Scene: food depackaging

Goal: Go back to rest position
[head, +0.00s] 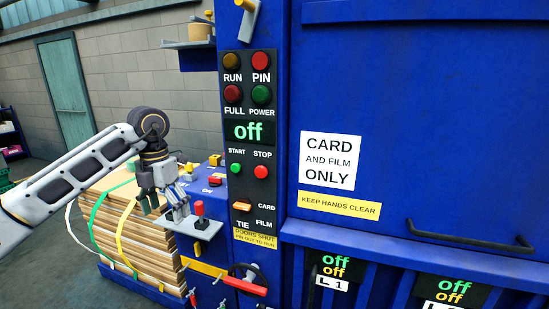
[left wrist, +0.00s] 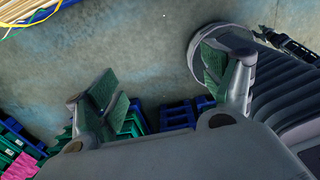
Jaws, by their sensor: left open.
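My left arm comes in from the left in the head view. Its gripper (head: 178,212) points down, close to the small grey shelf with a red-knobbed lever (head: 199,210) on the blue machine's side. I cannot tell whether it touches the lever. In the left wrist view the two fingers with green pads (left wrist: 160,85) stand wide apart, with nothing between them but floor. My right gripper is in neither view.
The blue machine (head: 430,90) fills the right, with a control panel (head: 248,150) reading "off". A strapped stack of cardboard (head: 130,235) lies behind my left arm. Blue crates (left wrist: 178,115) stand on the floor in the left wrist view.

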